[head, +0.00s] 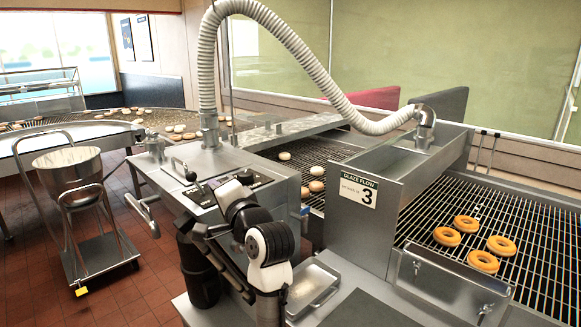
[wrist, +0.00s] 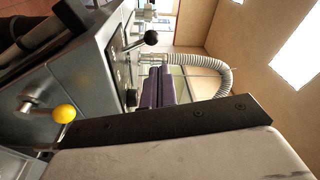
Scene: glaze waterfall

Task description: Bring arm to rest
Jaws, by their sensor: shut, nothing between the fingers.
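My gripper (wrist: 158,76) shows in the wrist view as two dark fingers side by side above the black, screwed edge of its pale body. The fingers are shut with nothing between them. In the head view my white and black arm (head: 268,245) is bent in front of the steel control box. The gripper is not clearly told from the arm there.
The control box (head: 245,182) carries a black-knobbed lever (head: 190,175). A yellow knob (wrist: 64,113) is left of my gripper in the wrist view. The glaze unit (head: 385,170) and ring doughnuts (head: 447,237) are right. A bucket trolley (head: 75,180) stands left.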

